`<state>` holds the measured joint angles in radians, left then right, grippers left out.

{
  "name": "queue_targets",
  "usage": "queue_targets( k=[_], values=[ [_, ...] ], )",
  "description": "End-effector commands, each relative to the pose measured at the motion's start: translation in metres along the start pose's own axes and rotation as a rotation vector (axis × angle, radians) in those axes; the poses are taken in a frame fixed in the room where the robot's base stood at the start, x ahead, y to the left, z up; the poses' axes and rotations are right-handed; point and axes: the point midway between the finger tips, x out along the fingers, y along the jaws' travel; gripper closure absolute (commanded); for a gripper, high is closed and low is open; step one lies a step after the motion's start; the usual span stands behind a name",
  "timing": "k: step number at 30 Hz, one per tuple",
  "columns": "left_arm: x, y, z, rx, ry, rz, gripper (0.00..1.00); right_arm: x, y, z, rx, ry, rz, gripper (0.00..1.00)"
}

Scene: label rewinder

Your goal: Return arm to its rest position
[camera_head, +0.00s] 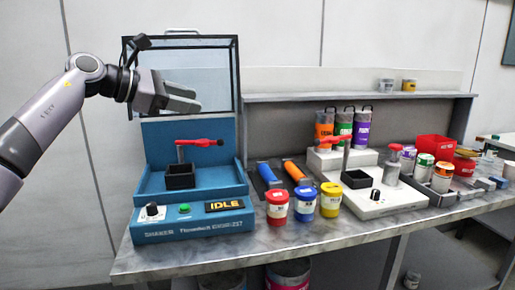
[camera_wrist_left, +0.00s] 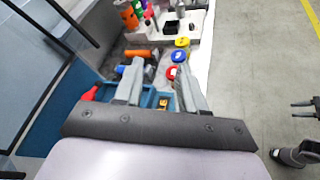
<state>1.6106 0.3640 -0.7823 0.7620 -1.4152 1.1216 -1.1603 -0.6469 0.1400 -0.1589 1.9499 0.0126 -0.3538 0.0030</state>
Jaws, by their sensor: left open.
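My left arm comes in from the left in the head view, with its gripper (camera_head: 184,97) raised in front of the clear cover of the blue shaker machine (camera_head: 190,231). The gripper is open and empty, above the machine's red-handled clamp (camera_head: 200,143) and black holder (camera_head: 180,177). In the left wrist view the two fingers of the left gripper (camera_wrist_left: 160,80) stand apart with nothing between them. The machine's display reads IDLE. At the right edge of the wrist view a dark gripper (camera_wrist_left: 303,102) shows over the floor; its jaw state is unclear.
Red (camera_head: 277,207), blue (camera_head: 304,203) and yellow (camera_head: 330,199) lidded cups stand along the bench front. A white machine (camera_head: 375,204) with a similar clamp stands to their right, near a red bin (camera_head: 435,147). A shelf (camera_head: 350,96) runs behind. Space left of the bench is clear.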

Motion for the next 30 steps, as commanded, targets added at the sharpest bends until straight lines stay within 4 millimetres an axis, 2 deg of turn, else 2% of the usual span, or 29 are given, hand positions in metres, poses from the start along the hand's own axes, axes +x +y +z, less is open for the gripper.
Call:
queue_targets(
  k=[1,6,12,17,21,26,30],
  values=[
    [0.019,-0.016,-0.012,-0.072,-0.05,-0.023,0.6,0.0,0.0,0.0,0.0,0.0,0.0,0.57],
    [0.063,-0.061,-0.04,-0.348,-0.219,-0.073,0.6,0.0,0.0,0.001,0.0,-0.001,0.0,0.57],
    [0.093,-0.11,-0.075,-0.722,-0.396,-0.112,0.6,0.0,0.0,0.001,0.0,-0.002,0.0,0.57],
    [0.104,-0.146,-0.106,-1.049,-0.521,-0.123,0.6,0.0,0.0,0.001,0.0,-0.003,-0.001,0.57],
    [0.105,-0.175,-0.14,-1.352,-0.616,-0.115,0.6,-0.001,0.0,0.001,0.0,-0.003,-0.001,0.57],
    [0.1,-0.21,-0.183,-1.707,-0.713,-0.083,0.6,-0.001,-0.001,0.002,0.0,-0.003,-0.001,0.57],
    [0.089,-0.243,-0.225,-2.023,-0.79,-0.031,0.6,-0.001,-0.001,0.002,0.0,-0.004,-0.001,0.57]
  ],
)
